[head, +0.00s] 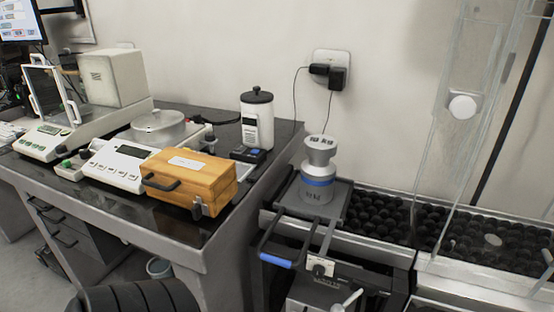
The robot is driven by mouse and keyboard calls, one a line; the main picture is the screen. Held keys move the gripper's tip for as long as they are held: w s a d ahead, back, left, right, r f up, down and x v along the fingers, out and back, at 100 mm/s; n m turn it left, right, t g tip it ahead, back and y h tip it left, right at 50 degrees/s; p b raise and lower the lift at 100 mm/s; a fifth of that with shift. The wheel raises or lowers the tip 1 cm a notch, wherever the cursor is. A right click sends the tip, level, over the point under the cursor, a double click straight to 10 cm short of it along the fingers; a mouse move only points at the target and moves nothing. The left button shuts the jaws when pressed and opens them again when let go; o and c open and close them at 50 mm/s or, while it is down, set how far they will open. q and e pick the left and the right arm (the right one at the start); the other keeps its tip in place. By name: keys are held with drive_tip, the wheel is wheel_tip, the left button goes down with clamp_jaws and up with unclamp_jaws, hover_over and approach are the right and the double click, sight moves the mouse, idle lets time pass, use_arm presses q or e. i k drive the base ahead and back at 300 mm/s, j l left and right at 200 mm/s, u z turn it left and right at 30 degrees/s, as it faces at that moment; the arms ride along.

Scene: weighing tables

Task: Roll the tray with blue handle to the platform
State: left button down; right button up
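A dark tray (342,200) sits at the left end of a conveyor bed of black balls (400,220). Its bent handle frame reaches toward the front, with a blue grip (275,260). A grey metal weight (318,185) with a blue band stands upright on the tray. At the right, behind clear panels (462,140), the ball bed continues around a small pale disc (493,240); I cannot tell whether this is the platform. Neither of my grippers shows.
A dark table (120,212) on the left carries a wooden case (190,180), balances (128,160) and a white canister (257,122). Its right edge is close to the tray. A metal rail (350,240) borders the ball bed. The bed right of the tray looks clear.

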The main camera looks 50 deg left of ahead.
sight(332, 213)
drive_tip(key=i+j+u, duration=0.1)
drive_tip(key=u, duration=0.3)
drive_tip(key=i+u, duration=0.1)
drive_tip(key=u, duration=0.25)
drive_tip(key=i+u, duration=0.15)
drive_tip(key=u, duration=0.25)
drive_tip(key=i+u, duration=0.1)
drive_tip(key=u, duration=0.25)
